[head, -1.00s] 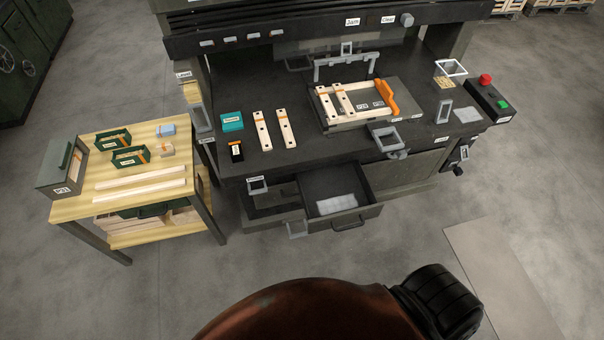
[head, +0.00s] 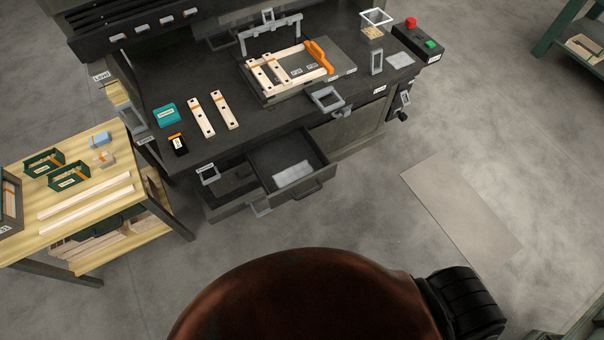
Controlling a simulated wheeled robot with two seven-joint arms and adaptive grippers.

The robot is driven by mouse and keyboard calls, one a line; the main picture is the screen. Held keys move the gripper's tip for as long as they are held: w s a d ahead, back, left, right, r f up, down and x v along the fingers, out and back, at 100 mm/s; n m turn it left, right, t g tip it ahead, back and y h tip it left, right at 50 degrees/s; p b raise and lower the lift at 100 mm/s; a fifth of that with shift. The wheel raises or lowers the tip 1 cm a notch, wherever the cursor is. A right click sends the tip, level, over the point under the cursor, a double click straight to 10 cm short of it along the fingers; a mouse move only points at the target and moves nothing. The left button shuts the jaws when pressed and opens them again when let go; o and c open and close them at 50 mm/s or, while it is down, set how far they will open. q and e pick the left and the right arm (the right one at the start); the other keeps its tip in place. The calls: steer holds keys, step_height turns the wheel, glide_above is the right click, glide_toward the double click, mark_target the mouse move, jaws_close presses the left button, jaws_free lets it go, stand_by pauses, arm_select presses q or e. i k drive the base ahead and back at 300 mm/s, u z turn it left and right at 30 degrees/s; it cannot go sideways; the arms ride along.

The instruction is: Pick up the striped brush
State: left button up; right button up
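I cannot make out a striped brush anywhere in the head view. A small black item with an orange top and a white label (head: 178,145) lies at the front left of the workbench; it is too small to tell what it is. Neither of my grippers is in view.
The dark workbench (head: 185,85) holds a teal box (head: 166,114), two loose slats and a jig with slats and an orange piece (head: 319,57). Its drawer (head: 315,178) stands open with white sheets inside. A wooden side table (head: 45,232) stands left. Floor at right is clear around a flat mat (head: 455,205).

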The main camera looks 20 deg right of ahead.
mark_target(104, 160)
steer(key=u, duration=0.4)
steer(key=k, duration=0.5)
steer(key=u, duration=1.35)
steer(key=i, duration=1.6)
steer(key=z, duration=1.2)
steer(key=i, duration=0.55)
steer(key=z, duration=0.65)
